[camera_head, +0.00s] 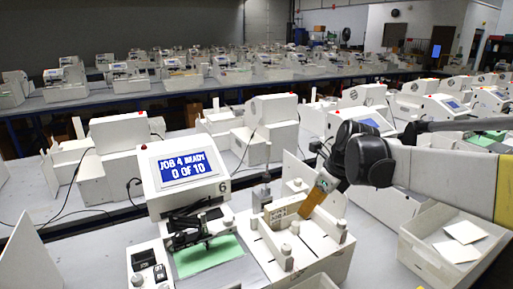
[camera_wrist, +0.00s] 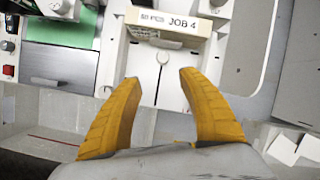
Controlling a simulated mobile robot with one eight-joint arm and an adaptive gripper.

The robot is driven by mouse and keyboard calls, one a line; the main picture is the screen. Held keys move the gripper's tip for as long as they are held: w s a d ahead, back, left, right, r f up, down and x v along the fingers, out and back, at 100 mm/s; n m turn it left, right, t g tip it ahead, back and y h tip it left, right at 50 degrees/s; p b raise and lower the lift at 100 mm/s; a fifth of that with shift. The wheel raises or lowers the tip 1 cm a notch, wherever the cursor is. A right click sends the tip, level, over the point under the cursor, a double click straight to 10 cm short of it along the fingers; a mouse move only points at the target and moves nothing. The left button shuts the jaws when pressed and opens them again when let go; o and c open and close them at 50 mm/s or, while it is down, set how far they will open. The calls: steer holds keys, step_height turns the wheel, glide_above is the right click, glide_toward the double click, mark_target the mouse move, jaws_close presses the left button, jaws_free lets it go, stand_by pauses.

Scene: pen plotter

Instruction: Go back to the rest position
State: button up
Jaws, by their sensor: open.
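My gripper (camera_head: 311,205) is at the right of the nearest plotter station in the head view, reaching in from the right with its orange fingers pointing down. In the wrist view my gripper (camera_wrist: 160,78) has its two orange fingers spread wide with nothing between them. A tan box labelled JOB 4 (camera_wrist: 165,22) lies just beyond the fingertips, apart from them in that view. The box also shows in the head view (camera_head: 281,211), on the white fixture (camera_head: 262,253) left of my gripper.
The plotter's screen (camera_head: 187,167) reads "JOB 4 READY 0 OF 10". A green sheet (camera_head: 208,257) lies under its pen carriage. A white bin (camera_head: 425,257) with white cards stands at right. Thin upright panels (camera_head: 27,255) and rows of similar machines crowd the benches.

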steer(key=s+a+f+n+t+h, duration=0.1)
steer(key=s+n, duration=1.1)
steer(key=n, duration=0.1)
steer(key=s+a+f+n+t+h, duration=0.1)
steer(key=s+f+n+t, duration=0.1)
steer(key=s+n, duration=1)
steer(key=shift+n+h, duration=0.3)
steer(key=shift+n, duration=0.9)
